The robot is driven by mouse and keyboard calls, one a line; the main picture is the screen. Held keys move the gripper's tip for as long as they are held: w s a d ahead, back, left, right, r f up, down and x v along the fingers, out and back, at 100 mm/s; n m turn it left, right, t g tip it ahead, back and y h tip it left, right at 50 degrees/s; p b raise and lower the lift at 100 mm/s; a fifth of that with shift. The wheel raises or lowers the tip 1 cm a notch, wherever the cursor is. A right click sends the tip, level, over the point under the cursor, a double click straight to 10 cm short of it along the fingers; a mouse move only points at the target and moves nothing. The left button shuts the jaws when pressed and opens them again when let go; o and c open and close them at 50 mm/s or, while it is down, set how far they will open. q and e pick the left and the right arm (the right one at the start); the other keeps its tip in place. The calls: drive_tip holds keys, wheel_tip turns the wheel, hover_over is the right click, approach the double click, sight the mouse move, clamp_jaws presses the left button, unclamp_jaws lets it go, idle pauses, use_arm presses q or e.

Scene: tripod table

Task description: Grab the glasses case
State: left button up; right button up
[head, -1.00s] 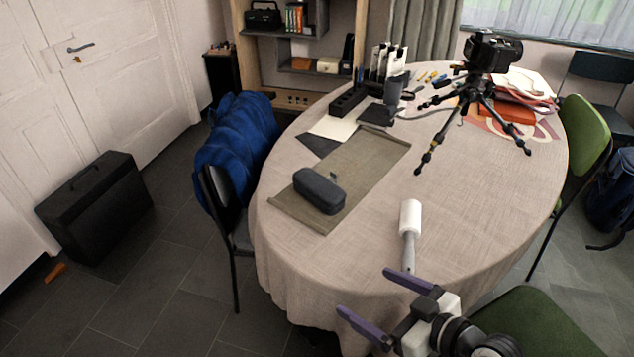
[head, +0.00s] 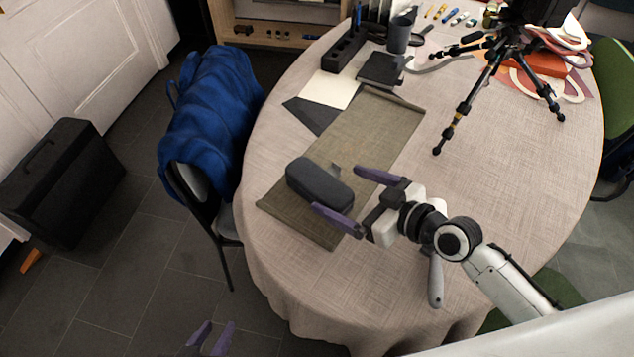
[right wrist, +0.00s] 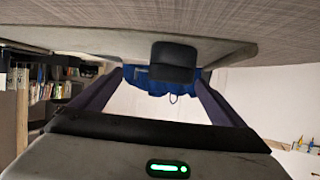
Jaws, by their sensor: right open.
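The dark grey glasses case (head: 318,184) lies on the olive mat (head: 375,135) at the left side of the table. My right gripper (head: 336,188) is open just to the right of the case, its purple fingers pointing towards it. I cannot tell whether a finger touches the case. In the right wrist view, the case (right wrist: 175,62) shows ahead between the open fingers (right wrist: 159,78), and that picture is upside down. My left gripper (head: 211,328) shows only its fingertips at the bottom edge, apart and empty, low beside the table.
A lint roller (head: 436,280) lies partly hidden under my right arm. A tripod (head: 490,75) stands at the back right. A dark notebook (head: 381,69) and pen holder (head: 398,36) are behind the mat. A chair with a blue jacket (head: 212,125) stands left of the table.

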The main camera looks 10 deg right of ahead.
sight(323, 181)
drive_tip(key=x, duration=0.7)
drive_tip(key=shift+r, duration=0.1)
drive_tip(key=c, duration=1.3)
